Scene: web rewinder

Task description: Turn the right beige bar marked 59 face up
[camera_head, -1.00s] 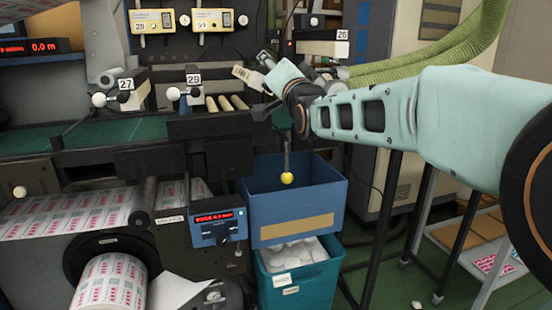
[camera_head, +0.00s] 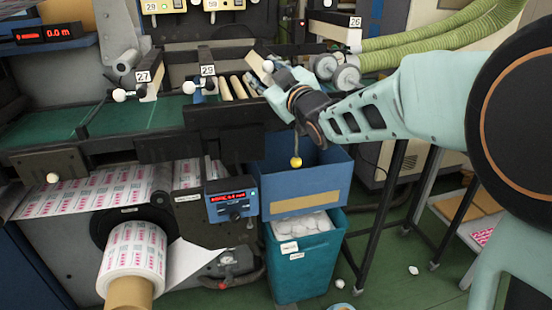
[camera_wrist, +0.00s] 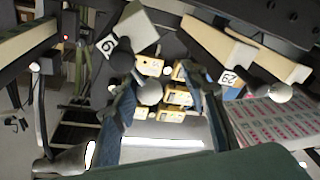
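A beige bar (camera_head: 258,66) stands tilted right of the lever labelled 29; no 59 is readable on it in the head view. My gripper (camera_head: 272,78) is at this bar's right side. Whether it touches the bar, and how far its fingers are apart, I cannot tell. In the wrist view a pale block (camera_wrist: 140,27) has a label whose number I cannot read surely, with round knobs below it. Another beige bar (camera_wrist: 265,57) lies to its right, near a tag that seems to read 29.
Lever 27 (camera_head: 143,78) and lever 29 (camera_head: 208,72) have white knobs. Several beige strips (camera_head: 238,87) lie beside lever 29. Grey round knobs (camera_head: 346,76) are just right of my gripper. A yellow ball (camera_head: 295,162) hangs below, over a blue box (camera_head: 300,183).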

